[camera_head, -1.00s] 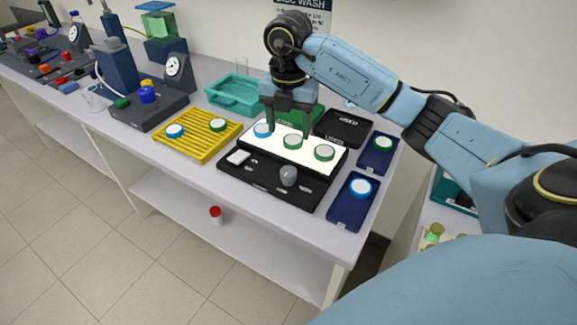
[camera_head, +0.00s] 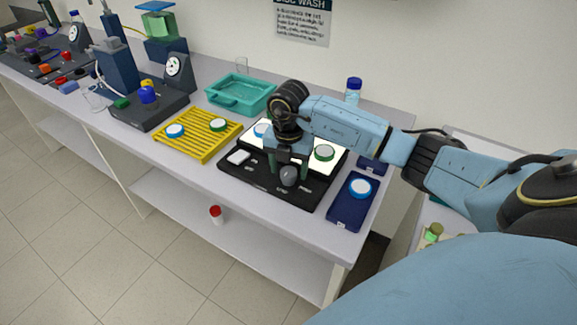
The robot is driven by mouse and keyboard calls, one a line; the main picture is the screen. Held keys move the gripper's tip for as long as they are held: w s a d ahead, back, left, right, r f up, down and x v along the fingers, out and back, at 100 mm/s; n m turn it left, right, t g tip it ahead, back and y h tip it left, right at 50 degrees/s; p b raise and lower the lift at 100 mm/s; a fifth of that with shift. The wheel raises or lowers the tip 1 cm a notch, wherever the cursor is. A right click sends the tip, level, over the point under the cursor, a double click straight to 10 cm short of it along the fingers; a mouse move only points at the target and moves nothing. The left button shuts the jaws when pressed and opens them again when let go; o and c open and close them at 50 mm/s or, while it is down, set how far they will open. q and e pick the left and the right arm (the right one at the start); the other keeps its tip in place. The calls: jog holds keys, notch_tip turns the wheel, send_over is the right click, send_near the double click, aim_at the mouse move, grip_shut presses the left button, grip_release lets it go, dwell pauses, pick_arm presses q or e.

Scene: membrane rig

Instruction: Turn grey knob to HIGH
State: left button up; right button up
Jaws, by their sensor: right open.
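The grey knob (camera_head: 289,176) stands on the front panel of the black light box (camera_head: 254,185). Small labels on the panel are too small to read, so its setting cannot be told. My right gripper (camera_head: 288,174) points down over the knob with its two fingers apart, one at each side of it in the picture. Whether the fingers touch the knob cannot be told. The lit white plate (camera_head: 334,168) behind is partly hidden by my right gripper. My left gripper is not in view.
A white switch (camera_head: 238,157) sits left of the knob. A blue tray (camera_head: 344,212) with a blue-rimmed disc (camera_head: 360,187) stands right. A yellow rack (camera_head: 197,148) with discs stands left. A teal basin (camera_head: 241,95) is behind.

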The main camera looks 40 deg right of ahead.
jog(key=c, duration=1)
